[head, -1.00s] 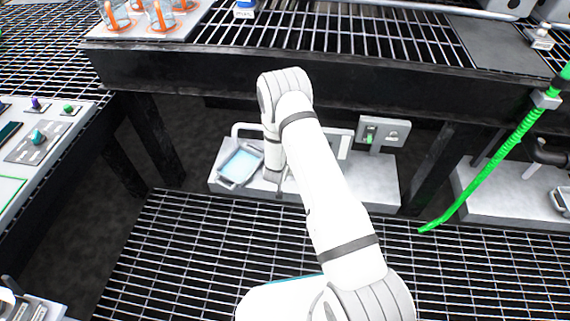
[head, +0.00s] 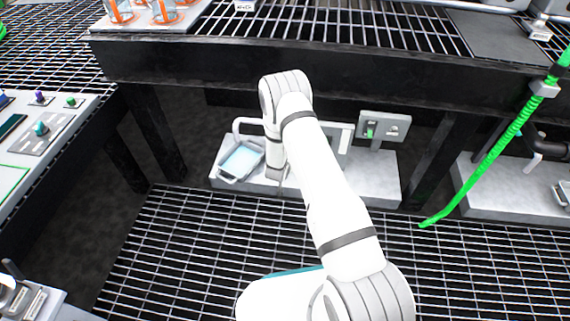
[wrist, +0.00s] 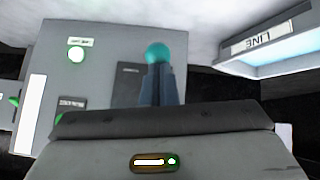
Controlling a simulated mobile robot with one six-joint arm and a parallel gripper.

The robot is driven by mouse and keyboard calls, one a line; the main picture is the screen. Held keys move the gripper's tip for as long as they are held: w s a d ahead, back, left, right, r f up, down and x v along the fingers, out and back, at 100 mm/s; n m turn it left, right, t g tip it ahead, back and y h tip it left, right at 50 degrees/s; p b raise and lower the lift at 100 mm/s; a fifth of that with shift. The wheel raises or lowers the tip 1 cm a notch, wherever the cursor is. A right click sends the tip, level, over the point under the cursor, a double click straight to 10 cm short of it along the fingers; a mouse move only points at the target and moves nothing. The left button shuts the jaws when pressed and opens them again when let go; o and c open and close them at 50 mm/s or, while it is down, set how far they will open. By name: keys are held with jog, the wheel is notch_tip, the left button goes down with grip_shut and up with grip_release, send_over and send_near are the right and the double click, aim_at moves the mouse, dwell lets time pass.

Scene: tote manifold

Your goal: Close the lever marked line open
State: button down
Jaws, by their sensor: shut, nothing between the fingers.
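In the wrist view, a teal ball knob (wrist: 157,52) shows right at the tips of my gripper (wrist: 159,72). The fingers are together with nothing between them, and they hide whatever is below the knob. Whether they touch the knob I cannot tell. Behind stands a grey panel (wrist: 98,62) with a lit green round light (wrist: 76,55) under a small label too blurred to read. An upside-down label reading "LINE" (wrist: 255,44) is on the pale-framed part at the right. In the head view, my arm hides most of the gripper, low over the grey shelf under the bench.
In the head view, a tray with a pale blue surface (head: 241,160) lies on the grey shelf (head: 370,187), left of my arm. A small panel with a green switch (head: 370,130) stands right of it. The bench's dark front edge (head: 190,66) is above. A green hose (head: 490,160) hangs at the right.

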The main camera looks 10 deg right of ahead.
jog(key=shift+w+d+f, duration=0.1)
jog(key=shift+d+f, duration=0.2)
jog(key=shift+f, duration=0.25)
jog(key=s+a+p, duration=0.5)
jog(key=s+p, duration=0.1)
jog(key=s, duration=0.4)
jog(key=shift+s+a+r, duration=0.2)
jog(key=shift+s, duration=0.2)
